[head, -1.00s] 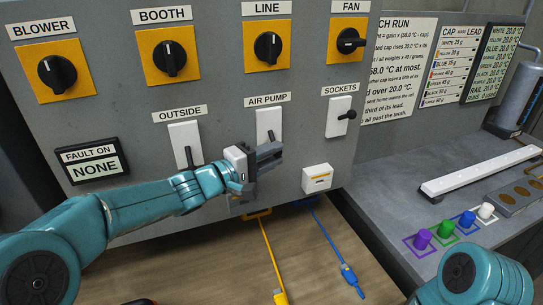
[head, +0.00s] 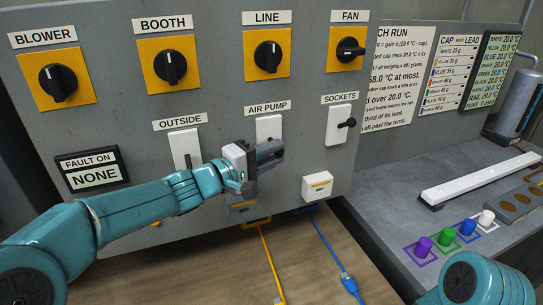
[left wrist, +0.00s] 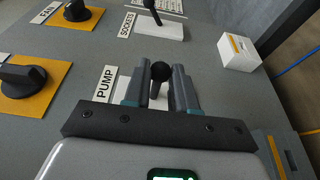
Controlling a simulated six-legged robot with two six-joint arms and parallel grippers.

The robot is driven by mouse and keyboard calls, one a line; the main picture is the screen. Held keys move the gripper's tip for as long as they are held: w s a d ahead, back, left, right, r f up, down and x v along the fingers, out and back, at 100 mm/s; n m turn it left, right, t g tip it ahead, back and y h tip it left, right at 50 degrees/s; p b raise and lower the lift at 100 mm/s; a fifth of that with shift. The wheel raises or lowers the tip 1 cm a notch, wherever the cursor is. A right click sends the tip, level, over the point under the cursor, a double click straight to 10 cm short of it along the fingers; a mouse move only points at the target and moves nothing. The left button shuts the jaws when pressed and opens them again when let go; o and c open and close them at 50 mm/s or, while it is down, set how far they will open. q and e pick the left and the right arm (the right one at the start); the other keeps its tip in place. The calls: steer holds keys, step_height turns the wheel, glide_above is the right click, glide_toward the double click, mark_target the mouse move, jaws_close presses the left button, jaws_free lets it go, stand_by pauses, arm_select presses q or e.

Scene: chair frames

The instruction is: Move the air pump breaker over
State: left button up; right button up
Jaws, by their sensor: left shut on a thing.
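The air pump breaker is a white plate (head: 268,127) on the grey panel, under the label AIR PUMP (head: 268,107). Its black lever is largely hidden behind my gripper in the head view. In the left wrist view, the lever's round black knob (left wrist: 160,71) sits between the two fingers. My left gripper (head: 271,152) covers the lower part of the breaker and is shut on its lever. The gripper also shows in the left wrist view (left wrist: 158,88). My right gripper is out of the picture; only part of that arm shows at bottom right.
The outside breaker (head: 185,146) is to the left and the sockets breaker (head: 340,125) to the right. Rotary switches run along the top. A white box (head: 317,186) sits lower right. Yellow (head: 270,262) and blue (head: 336,258) cables lie below the panel.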

arm_select(q)
steer(key=shift+r, duration=0.15)
steer(key=shift+r+p, duration=0.3)
steer(key=shift+r, duration=0.4)
steer(key=shift+o, duration=0.3)
steer(key=shift+w+a+r+p, duration=0.15)
steer(key=shift+r+p, duration=0.15)
steer(key=shift+r, duration=0.15)
steer(key=shift+w+a+r+p, duration=0.15)
steer(key=shift+r+p, duration=0.1)
steer(key=shift+r, duration=0.15)
steer(key=o, duration=0.9)
steer(key=shift+w+d, duration=0.1)
steer(key=shift+f, duration=0.15)
